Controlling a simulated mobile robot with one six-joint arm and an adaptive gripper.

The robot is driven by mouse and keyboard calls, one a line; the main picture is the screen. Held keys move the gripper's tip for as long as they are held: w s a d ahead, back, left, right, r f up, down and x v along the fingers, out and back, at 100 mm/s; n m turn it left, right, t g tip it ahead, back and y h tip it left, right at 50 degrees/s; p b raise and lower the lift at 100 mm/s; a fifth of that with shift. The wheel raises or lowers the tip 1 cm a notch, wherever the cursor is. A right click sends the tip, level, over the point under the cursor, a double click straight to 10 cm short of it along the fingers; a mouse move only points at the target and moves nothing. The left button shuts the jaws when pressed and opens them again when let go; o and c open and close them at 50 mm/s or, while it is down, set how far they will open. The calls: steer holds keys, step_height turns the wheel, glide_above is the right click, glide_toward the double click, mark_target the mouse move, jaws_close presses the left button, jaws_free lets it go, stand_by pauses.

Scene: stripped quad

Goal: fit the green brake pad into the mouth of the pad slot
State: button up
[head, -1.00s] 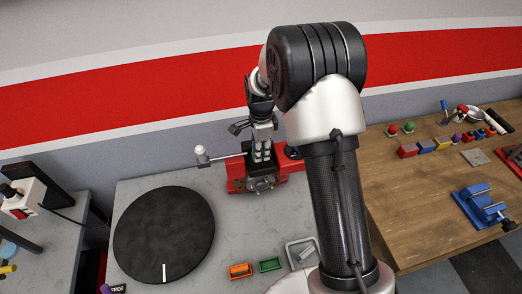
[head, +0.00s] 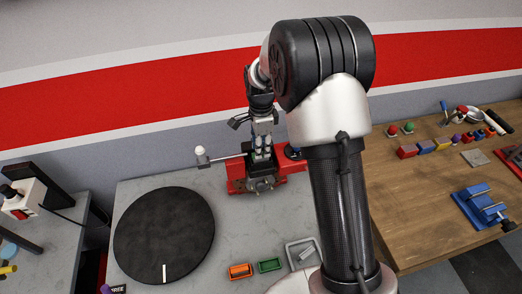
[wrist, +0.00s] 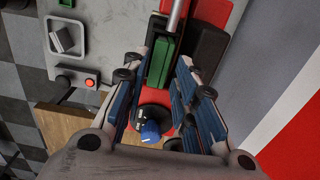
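The green brake pad (wrist: 160,62) shows in the wrist view between and beyond my fingers, upright among dark blocks of the red fixture (head: 235,185). In the head view only a small bit of green shows under my fingers. My gripper (head: 261,151) is above the fixture, pointing down. In the wrist view my gripper (wrist: 166,58) has its blue-faced fingers apart, with the pad looking free of them. The pad slot's mouth is hidden, so how deep the pad sits in it cannot be told.
A handle with a white knob (head: 200,150) sticks out left of the fixture. A black disc (head: 164,235) lies on the grey bench. The bench between is clear.

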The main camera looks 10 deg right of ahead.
steer(key=s+r+n+t, duration=0.1)
steer(key=s+r+n, duration=0.15)
steer(key=r, duration=0.65)
steer(key=s+r+n, duration=0.1)
steer(key=s+r, duration=0.2)
steer(key=r, duration=0.5)
steer(key=s+r+n+t, duration=0.1)
steer(key=s+r+n, duration=0.1)
steer(key=s+n, duration=0.5)
steer(key=s+r+n+t, duration=0.2)
steer(key=s+n, duration=0.5)
steer(key=s, duration=1.1)
steer(key=shift+s+r+t+p, duration=0.3)
steer(key=shift+r, duration=0.05)
steer(key=shift+n, duration=0.25)
step_height(320, 180, down, 15)
steer(key=b, duration=1.5)
